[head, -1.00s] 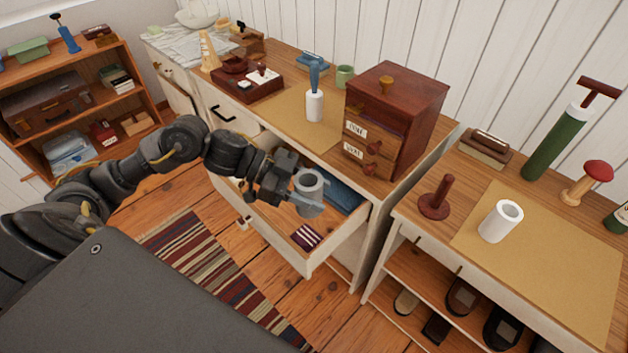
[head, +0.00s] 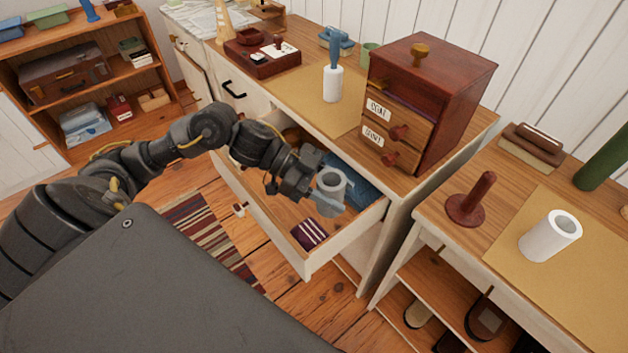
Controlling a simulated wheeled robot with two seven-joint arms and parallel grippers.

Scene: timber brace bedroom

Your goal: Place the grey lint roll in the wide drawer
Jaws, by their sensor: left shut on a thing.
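The grey lint roll (head: 331,181) is a short hollow cylinder held in my left gripper (head: 326,197). The gripper is shut on it, over the open wide drawer (head: 296,268). The roll appears at or just above the drawer's opening; its exact height over the floor of the drawer cannot be told. The drawer holds a folded blue cloth (head: 352,186) at the right and a dark striped folded item (head: 310,233) near the front. My right gripper does not show.
A dresser top above the drawer carries a small red-brown cabinet (head: 446,95) and a white roll with a blue handle (head: 333,84). The right table holds a white roll (head: 550,236) and a wooden peg stand (head: 470,200). A striped rug (head: 205,240) lies on the floor.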

